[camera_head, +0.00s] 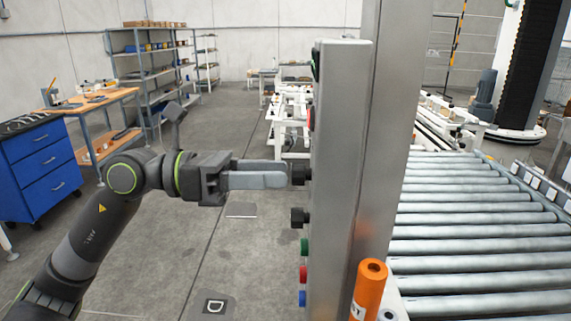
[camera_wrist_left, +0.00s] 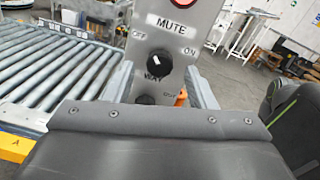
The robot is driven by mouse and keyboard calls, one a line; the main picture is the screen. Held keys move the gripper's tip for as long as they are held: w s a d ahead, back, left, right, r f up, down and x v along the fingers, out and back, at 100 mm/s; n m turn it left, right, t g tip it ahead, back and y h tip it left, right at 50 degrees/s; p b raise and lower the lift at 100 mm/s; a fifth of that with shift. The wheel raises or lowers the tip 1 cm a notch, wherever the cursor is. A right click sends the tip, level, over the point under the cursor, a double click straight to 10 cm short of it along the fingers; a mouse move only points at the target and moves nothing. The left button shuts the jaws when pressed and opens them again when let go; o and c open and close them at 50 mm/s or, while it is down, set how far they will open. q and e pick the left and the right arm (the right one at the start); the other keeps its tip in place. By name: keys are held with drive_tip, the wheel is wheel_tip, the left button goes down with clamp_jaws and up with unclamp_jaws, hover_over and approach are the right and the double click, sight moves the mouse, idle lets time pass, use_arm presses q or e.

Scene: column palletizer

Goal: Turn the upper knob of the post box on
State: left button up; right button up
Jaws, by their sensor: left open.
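The post box (camera_head: 338,150) is a tall grey metal box on a post, its panel facing left. Its upper knob (camera_head: 300,174) is black. In the left wrist view, this knob (camera_wrist_left: 160,66) has a white mark leaning up-left towards OFF; ON is at its right and MUTE above. My left gripper (camera_head: 286,173) is open, level with the upper knob, with its fingertips right at it. In the wrist view one finger is on each side of the knob; contact cannot be told. A lower black knob (camera_head: 299,218) is partly hidden in the wrist view. My right gripper is not in view.
Below the knobs are green (camera_head: 304,246), red (camera_head: 303,273) and blue (camera_head: 302,297) buttons. An orange cylinder (camera_head: 370,285) stands by the post's foot. A roller conveyor (camera_head: 460,230) lies to the right.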

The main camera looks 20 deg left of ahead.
sight(301, 174)
use_arm(q)
drive_tip(key=shift+p+x, duration=0.45)
drive_tip(key=shift+x, duration=0.95)
